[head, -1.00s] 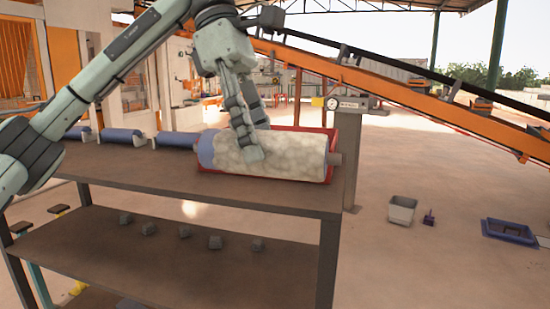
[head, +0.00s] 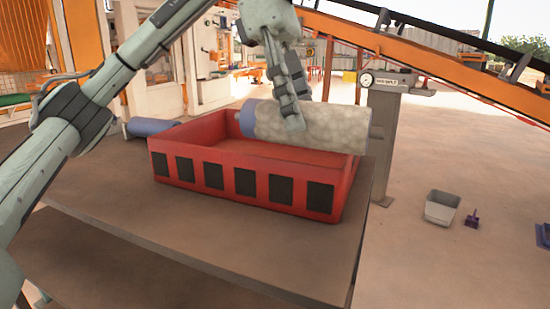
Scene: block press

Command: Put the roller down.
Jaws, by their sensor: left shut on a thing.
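The roller lies level across the back right part of a red crate (head: 235,165). Whether it rests on the crate's rim or hangs just above it I cannot tell. The far fingers are partly hidden behind the roller. My right gripper is not in view.
The crate stands on a brown table (head: 120,195), whose right edge is close by. Another blue roller (head: 150,127) lies at the left behind the crate. A scale post (head: 380,130) stands behind the table. A grey bin (head: 441,207) sits on the floor at right. The table's front is clear.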

